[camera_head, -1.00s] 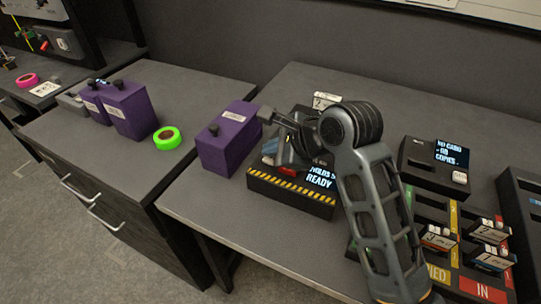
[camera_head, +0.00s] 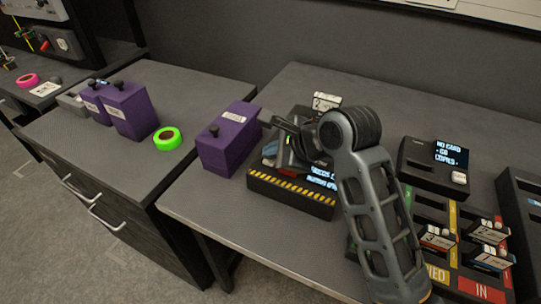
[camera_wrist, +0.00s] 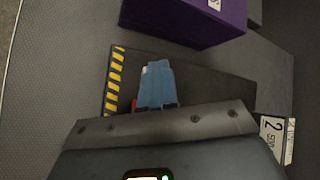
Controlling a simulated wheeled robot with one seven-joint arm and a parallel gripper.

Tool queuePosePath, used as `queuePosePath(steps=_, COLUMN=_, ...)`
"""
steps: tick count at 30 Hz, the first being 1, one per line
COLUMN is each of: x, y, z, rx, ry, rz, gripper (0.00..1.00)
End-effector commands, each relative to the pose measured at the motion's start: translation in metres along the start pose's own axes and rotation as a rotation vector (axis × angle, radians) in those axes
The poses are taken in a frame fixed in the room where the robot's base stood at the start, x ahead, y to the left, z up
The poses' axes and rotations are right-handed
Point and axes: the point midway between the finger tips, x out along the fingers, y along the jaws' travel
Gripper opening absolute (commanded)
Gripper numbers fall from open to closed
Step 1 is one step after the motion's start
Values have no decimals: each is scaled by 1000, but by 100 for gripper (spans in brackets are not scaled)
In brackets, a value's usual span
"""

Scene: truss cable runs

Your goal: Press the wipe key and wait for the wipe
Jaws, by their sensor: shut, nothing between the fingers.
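A dark device with a yellow-and-black striped front edge (camera_head: 290,194) stands on the bench. Its small screen (camera_head: 322,177) shows two lines of pale text, too small to read surely. A blue piece with a white corner (camera_wrist: 157,80) lies on the device in the wrist view. A bit of red (camera_wrist: 134,105) shows beside it, partly hidden. My gripper (camera_head: 291,163) is shut and empty, low over the device top, left of the screen. Its tips are mostly hidden, and I cannot tell whether they touch a key. The wipe key is not clearly seen.
A purple box (camera_head: 228,140) stands close to the device's left. A black reader with a "no card" screen (camera_head: 452,152) stands to the right, behind a tray of card slots (camera_head: 440,274). A white card marked 2 (camera_head: 326,101) is behind the device. A green tape roll (camera_head: 167,138) lies on the left bench.

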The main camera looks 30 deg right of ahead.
Motion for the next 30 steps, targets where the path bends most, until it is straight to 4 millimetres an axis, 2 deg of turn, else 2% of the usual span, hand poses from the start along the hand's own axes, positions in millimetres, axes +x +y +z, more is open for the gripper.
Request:
queuePosePath(steps=12, x=-12, y=-8, z=9, rx=0, ry=0, rz=1, gripper=0)
queuePosePath(steps=24, x=-12, y=-9, z=9, rx=0, ry=0, rz=0, gripper=0)
queuePosePath(steps=30, x=-20, y=-14, z=15, rx=0, ry=0, rz=1, gripper=0)
